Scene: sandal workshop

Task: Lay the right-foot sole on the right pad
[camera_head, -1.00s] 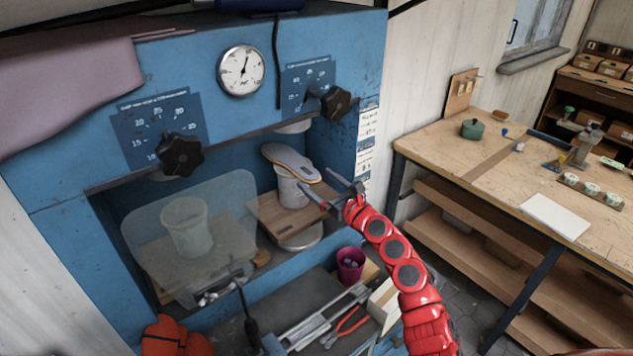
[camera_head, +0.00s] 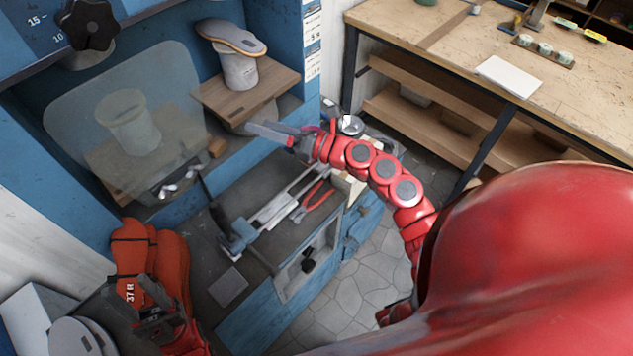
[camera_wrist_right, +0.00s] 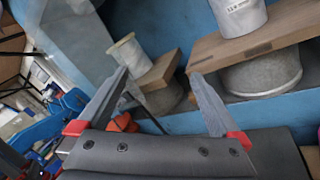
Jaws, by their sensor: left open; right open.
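The sole (camera_head: 231,37), tan with a grey top, lies across the top of the right pad (camera_head: 240,72), a pale cylinder on a wooden board (camera_head: 247,91). It looks in contact with the pad and overhangs it. The pad's lower part also shows in the right wrist view (camera_wrist_right: 238,14); the sole is out of that view. My right gripper (camera_head: 268,131) is open and empty, in front of and below the board, apart from the sole. My left gripper (camera_head: 150,305) is open at the lower left, beside an orange form marked 37 R (camera_head: 133,255).
A clear shield (camera_head: 75,115) stands before the left pad (camera_head: 132,120). Red pliers (camera_head: 312,198) and metal rails (camera_head: 275,208) lie on the shelf below. A wooden workbench (camera_head: 420,60) stands at the right, with stone floor between.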

